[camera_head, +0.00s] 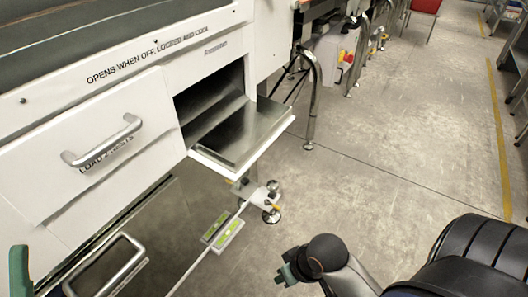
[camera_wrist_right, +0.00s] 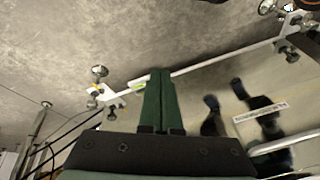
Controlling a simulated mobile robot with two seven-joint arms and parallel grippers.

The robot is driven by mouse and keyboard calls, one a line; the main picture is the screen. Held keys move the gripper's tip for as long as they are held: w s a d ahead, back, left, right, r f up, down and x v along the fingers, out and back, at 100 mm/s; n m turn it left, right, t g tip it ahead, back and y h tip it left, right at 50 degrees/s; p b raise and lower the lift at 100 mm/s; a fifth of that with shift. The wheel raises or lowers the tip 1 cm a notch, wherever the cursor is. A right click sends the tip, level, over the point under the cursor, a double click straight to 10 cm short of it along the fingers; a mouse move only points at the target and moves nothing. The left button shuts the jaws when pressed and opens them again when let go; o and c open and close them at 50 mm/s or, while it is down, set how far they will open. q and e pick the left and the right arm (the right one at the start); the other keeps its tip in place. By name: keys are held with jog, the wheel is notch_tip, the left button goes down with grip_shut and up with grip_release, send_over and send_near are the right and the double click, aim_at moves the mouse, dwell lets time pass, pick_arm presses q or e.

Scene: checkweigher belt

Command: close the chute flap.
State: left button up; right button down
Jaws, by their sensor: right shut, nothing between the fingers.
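The chute flap (camera_head: 245,135) is a flat metal panel with a white edge in the head view. It is open and sticks out from the lower edge of a dark rectangular opening (camera_head: 208,100) in the white machine front. My right gripper (camera_head: 287,272) is low at the bottom middle, in front of and below the flap, apart from it. In the right wrist view its two green fingers (camera_wrist_right: 160,78) are together with nothing between them. The flap is not clearly seen in that view.
A white drawer front with a metal handle (camera_head: 102,142) is left of the opening. Below it are a shiny panel and another handle (camera_head: 112,268). A metal foot (camera_head: 271,215) and a curved metal post (camera_head: 312,100) stand nearby.

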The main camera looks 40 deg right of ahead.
jog(key=w+d+f+m+t+y, duration=0.1)
jog(key=w+d+m+t+y, duration=0.15)
jog(key=w+m, duration=0.4)
jog(key=w+d+m+t+y, duration=0.1)
jog(key=w+d+m+y, duration=0.15)
jog(key=w+m, duration=0.45)
jog(key=w+d+r+m+t, duration=0.4)
jog(key=d+m+t, duration=0.15)
jog(key=m, duration=0.35)
jog(key=w+d+r+m+t, duration=0.35)
jog(key=d+m, duration=0.25)
jog(key=m, duration=0.2)
jog(key=r+b+x, duration=0.1)
jog(key=b+x, duration=0.3)
jog(key=x, duration=0.6)
jog(key=shift+s+d+r+p, duration=0.3)
jog(key=shift+s+r, duration=0.2)
jog(key=shift+s, duration=0.1)
jog(key=shift+s+d+r+p, duration=0.2)
jog(key=shift+s+d+r, duration=0.2)
jog(key=shift+s, duration=0.2)
jog(key=shift+r, duration=0.1)
